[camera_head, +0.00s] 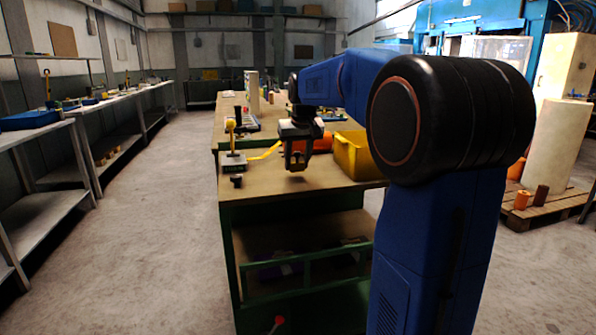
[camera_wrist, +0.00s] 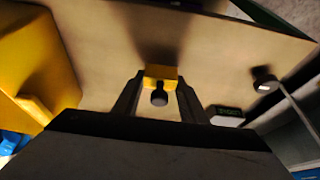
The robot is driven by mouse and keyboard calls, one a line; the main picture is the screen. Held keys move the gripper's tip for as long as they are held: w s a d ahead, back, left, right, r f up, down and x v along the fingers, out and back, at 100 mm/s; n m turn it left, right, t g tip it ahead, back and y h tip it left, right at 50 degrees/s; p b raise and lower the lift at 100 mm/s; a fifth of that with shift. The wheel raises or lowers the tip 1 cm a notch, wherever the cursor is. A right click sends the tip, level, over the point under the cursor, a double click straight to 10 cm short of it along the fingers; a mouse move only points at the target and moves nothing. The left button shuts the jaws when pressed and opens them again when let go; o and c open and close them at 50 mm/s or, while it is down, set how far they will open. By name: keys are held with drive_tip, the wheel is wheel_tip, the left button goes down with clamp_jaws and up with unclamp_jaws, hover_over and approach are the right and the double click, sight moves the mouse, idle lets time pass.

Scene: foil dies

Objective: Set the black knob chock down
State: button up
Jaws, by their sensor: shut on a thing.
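The black knob chock, a yellow block (camera_wrist: 161,72) with a round black knob (camera_wrist: 159,97), sits between the fingers of my gripper (camera_wrist: 160,92) in the wrist view. My gripper is shut on it. In the head view my gripper (camera_head: 297,163) hangs over the near part of the wooden bench top (camera_head: 262,187), with a dark shadow below it on the wood. The chock looks held above the surface; the exact gap cannot be told. In the head view the chock is too dark to make out.
A yellow bin (camera_head: 357,160) stands right of my gripper; it also shows in the wrist view (camera_wrist: 35,60). A grey box (camera_head: 232,164) with a yellow handle and a small black piece (camera_head: 236,181) are to the left. The bench top below my gripper is bare.

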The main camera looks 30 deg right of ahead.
sight(298, 164)
drive_tip(key=shift+f, duration=1.55)
drive_tip(key=shift+f, duration=0.1)
drive_tip(key=o, duration=1.1)
drive_tip(key=v, duration=1.2)
drive_tip(key=shift+a, duration=0.1)
